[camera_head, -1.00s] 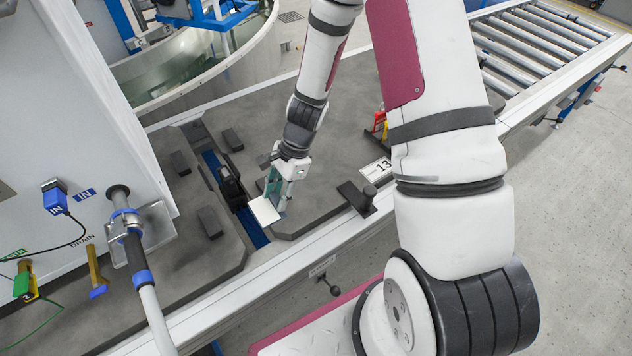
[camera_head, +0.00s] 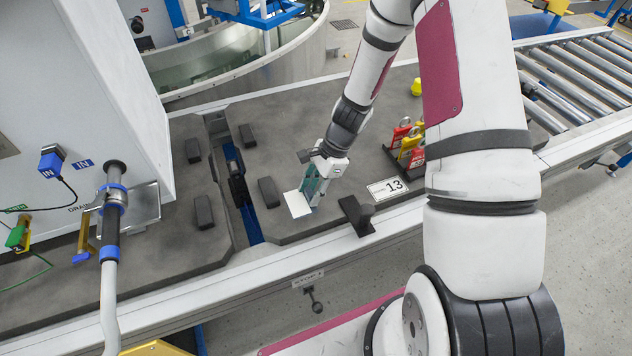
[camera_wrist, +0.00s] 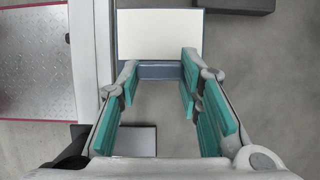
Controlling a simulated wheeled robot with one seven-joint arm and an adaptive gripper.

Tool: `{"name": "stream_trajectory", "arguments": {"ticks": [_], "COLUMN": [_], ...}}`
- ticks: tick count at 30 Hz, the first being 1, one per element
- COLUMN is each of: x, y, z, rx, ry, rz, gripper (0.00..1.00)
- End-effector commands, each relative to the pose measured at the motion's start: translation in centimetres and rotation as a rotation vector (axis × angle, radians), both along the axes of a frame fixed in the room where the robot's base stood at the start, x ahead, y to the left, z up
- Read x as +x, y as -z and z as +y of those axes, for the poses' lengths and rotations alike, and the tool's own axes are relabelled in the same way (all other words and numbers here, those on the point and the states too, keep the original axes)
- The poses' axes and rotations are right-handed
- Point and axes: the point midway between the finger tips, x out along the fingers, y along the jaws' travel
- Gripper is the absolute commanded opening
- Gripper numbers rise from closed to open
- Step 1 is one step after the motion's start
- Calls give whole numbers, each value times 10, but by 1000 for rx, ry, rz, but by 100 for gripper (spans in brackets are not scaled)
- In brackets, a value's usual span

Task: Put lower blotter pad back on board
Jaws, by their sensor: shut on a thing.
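My gripper (camera_head: 312,190) points down over the grey table top in the head view. Its teal-padded fingers are shut on a flat white pad (camera_head: 298,204). In the wrist view the fingers (camera_wrist: 158,72) hold the near edge of the white pad (camera_wrist: 160,35), which extends away from them and has a grey-blue border. The pad appears near the table top; I cannot tell whether it touches. I cannot make out the board with certainty.
A dark block (camera_head: 268,192) is just left of the pad. A blue channel with a black latch (camera_head: 237,190) runs further left. Right are a "13" plate (camera_head: 388,189), a black bracket (camera_head: 356,215) and a rack of red and yellow tags (camera_head: 408,150). A white cabinet (camera_head: 85,110) stands left.

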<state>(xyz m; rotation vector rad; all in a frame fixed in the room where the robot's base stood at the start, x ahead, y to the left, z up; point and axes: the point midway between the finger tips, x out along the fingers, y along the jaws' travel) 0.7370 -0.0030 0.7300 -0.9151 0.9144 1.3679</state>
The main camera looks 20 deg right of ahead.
Motion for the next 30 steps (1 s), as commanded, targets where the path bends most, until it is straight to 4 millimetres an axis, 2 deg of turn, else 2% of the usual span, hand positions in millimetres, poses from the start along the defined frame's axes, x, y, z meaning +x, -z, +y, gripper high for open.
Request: {"name": "stream_trajectory", "arguments": {"ticks": [3, 9, 15, 22, 30], "x": [25, 46, 56, 56, 56], "y": [4, 5, 7, 39, 41], "z": [-14, -27, -33, -33, -33], "rx": [-1, 0, -1, 1, 0], "ry": [1, 0, -1, 1, 0], "rz": [-2, 0, 0, 3, 0], "gripper": [7, 7, 7, 7, 7]}}
